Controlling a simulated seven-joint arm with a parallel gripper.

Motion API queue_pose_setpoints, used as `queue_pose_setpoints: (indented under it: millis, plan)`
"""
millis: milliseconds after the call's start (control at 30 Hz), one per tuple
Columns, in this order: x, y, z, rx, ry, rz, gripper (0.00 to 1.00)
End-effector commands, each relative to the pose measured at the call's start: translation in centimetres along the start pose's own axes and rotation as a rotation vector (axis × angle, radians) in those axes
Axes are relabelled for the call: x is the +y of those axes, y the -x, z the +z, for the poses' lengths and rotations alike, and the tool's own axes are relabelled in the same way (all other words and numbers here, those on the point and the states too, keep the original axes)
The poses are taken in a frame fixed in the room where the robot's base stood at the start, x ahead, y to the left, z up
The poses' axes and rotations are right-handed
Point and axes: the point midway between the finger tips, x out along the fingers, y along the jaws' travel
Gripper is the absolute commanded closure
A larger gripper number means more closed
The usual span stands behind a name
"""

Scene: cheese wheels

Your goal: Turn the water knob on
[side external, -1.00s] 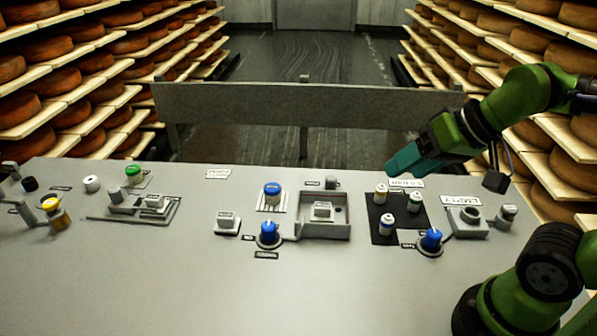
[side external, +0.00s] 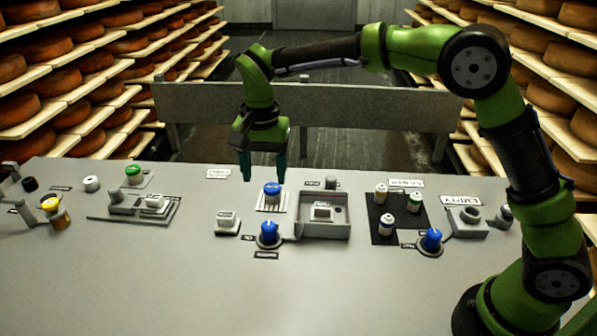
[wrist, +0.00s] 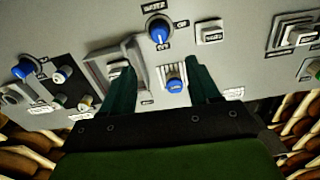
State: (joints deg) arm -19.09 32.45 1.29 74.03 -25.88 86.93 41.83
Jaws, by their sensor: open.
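The water knob is a blue dial with a pale pointer line (side external: 268,235) on a round grey base, near the middle of the panel. In the wrist view it (wrist: 159,31) lies beyond the fingertips, beside a dark label that seems to read WATER. My gripper (side external: 263,172) is open and empty, pointing down above the panel's back edge. It is behind the water knob, near a blue-topped piece on a striped plate (side external: 272,189). In the wrist view that blue-topped piece (wrist: 174,82) shows between the two fingers of my gripper (wrist: 160,73). No contact is visible.
A grey tray-like box (side external: 324,228) is right of the water knob, and a small grey button block (side external: 227,222) is left. Another blue knob (side external: 431,240) stands farther right, near a black pad (side external: 382,237) with small bottles. The panel's front is clear.

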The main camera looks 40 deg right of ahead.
Motion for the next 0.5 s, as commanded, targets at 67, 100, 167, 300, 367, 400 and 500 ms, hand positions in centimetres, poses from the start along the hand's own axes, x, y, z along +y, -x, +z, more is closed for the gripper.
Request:
queue_pose_setpoints:
  millis: [67,100,167,300,367,400,500]
  plan:
    - [-0.4,1.6,-0.5,0.011,-0.094,-0.009,0.39]
    - [-0.3,1.6,-0.4,0.008,-0.128,-0.001,0.39]
    - [0.0,1.4,-0.2,0.001,-0.157,0.011,0.39]
    - [0.0,0.2,-0.2,0.001,-0.167,0.012,0.39]
    - [0.1,-0.8,-0.2,0.0,-0.166,0.013,0.39]
    - [0.1,-1.5,-0.2,-0.001,-0.165,0.013,0.39]
    - [0.2,-3.7,-0.3,-0.001,-0.165,0.015,0.39]
